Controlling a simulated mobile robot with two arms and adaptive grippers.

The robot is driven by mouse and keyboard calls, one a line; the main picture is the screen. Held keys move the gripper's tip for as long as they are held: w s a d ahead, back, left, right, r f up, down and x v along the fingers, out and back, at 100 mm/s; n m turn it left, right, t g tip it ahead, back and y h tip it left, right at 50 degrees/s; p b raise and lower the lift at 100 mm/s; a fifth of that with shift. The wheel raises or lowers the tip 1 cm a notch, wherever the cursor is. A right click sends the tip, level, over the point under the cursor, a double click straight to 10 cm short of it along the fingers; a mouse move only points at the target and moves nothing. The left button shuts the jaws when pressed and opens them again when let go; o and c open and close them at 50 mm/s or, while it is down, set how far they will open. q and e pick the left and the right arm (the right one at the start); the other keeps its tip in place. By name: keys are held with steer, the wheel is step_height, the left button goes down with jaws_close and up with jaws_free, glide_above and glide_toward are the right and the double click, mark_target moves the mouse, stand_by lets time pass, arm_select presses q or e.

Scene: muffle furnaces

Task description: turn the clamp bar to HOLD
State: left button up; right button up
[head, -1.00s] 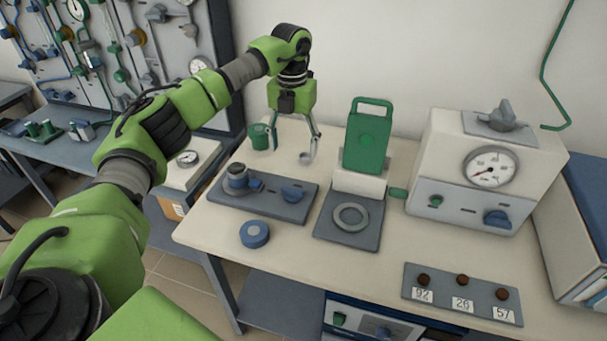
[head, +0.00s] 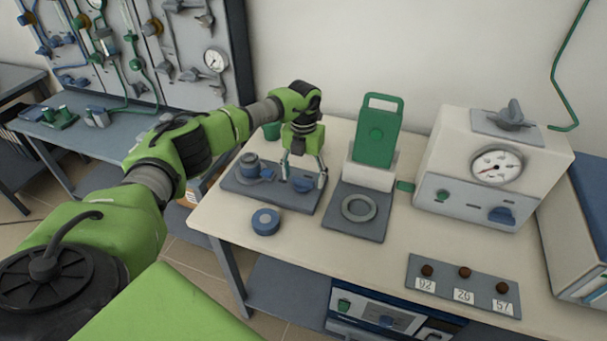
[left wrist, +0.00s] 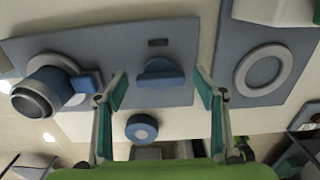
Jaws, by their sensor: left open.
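A grey plate (head: 299,207) on the bench carries a round clamp with a blue base (head: 250,168) at its left and a blue turning bar (head: 301,184) at its right. In the left wrist view the blue bar (left wrist: 160,73) lies crosswise between the fingers, apart from both. My left gripper (head: 304,181) is open above the bar, its fingers pointing down on either side of it. The gripper (left wrist: 160,92) also shows in the left wrist view. The plate's markings are too small to read. My right gripper is not in view.
A blue round disc (head: 265,222) lies in front of the plate. To the right stand a grey base with a ring (head: 359,208), a green handled block (head: 377,137) and a white furnace box (head: 480,170). A labelled knob strip (head: 462,287) lies at the front right.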

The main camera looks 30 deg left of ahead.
arm_select(q)
steer(key=c, duration=1.1)
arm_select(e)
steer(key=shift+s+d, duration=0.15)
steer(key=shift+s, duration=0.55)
arm_select(q)
steer(key=shift+m, duration=0.3)
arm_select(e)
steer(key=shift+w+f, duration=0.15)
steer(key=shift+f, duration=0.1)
arm_select(q)
steer(key=shift+m+b, duration=0.75)
steer(key=shift+m, duration=0.15)
steer(key=m+b, duration=0.2)
steer(key=m, duration=0.4)
steer(key=shift+d, duration=0.2)
steer(key=m+b, duration=0.1)
steer(key=m, duration=0.3)
steer(key=shift+s+m+b, duration=0.1)
steer(key=shift+m+b, duration=0.3)
steer(key=shift+s+d+m+b, duration=0.1)
steer(key=shift+m+b, duration=0.4)
steer(key=shift+m, duration=1.8)
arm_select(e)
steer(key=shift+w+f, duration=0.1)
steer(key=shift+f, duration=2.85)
